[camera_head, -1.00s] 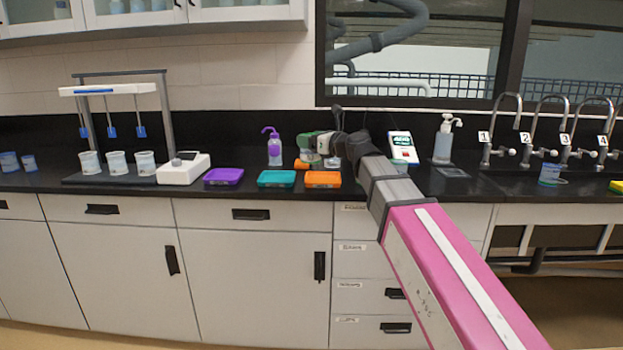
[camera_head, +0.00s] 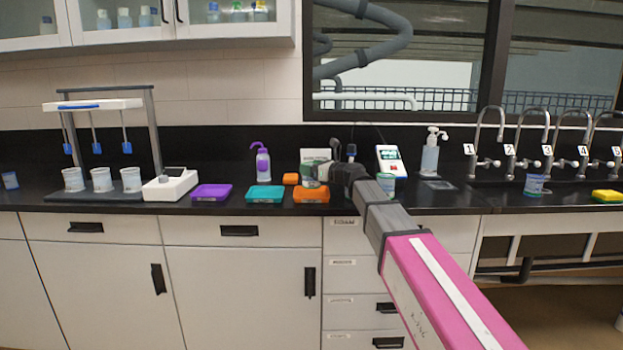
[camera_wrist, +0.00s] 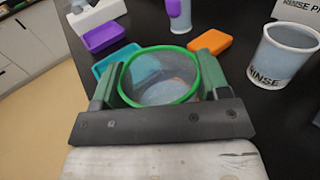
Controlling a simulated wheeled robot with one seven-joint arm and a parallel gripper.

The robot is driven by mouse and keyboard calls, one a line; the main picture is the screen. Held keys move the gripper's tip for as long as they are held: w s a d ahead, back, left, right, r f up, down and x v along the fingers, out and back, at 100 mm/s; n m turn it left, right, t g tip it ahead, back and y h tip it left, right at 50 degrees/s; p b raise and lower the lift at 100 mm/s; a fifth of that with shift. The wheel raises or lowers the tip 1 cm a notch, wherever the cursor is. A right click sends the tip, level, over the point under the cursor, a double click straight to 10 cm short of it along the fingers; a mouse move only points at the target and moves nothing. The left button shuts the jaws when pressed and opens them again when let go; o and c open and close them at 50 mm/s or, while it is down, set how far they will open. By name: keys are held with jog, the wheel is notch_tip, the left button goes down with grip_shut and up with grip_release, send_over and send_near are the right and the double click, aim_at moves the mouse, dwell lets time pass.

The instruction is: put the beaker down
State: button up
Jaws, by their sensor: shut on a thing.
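My gripper (camera_wrist: 160,80) is shut on a clear beaker with a green rim (camera_wrist: 182,101), with one green finger on each side of it. I look down into its open top in the wrist view. In the head view my gripper (camera_head: 325,172) is over the black counter (camera_head: 230,176), behind and slightly right of the front orange box (camera_head: 311,195). The held beaker is small and mostly hidden there, and I cannot tell whether its base touches the counter.
A beaker marked RINSE (camera_wrist: 283,58) stands right of the held beaker. Purple (camera_head: 211,192), teal (camera_head: 265,194) and orange boxes line the front edge. A purple-capped bottle (camera_head: 263,165) stands behind them. A white device (camera_head: 391,160) and several taps are to the right.

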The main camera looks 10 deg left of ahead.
jog(key=shift+f, duration=1.7)
jog(key=shift+f, duration=0.15)
jog(key=o, duration=1)
jog(key=v, duration=1.2)
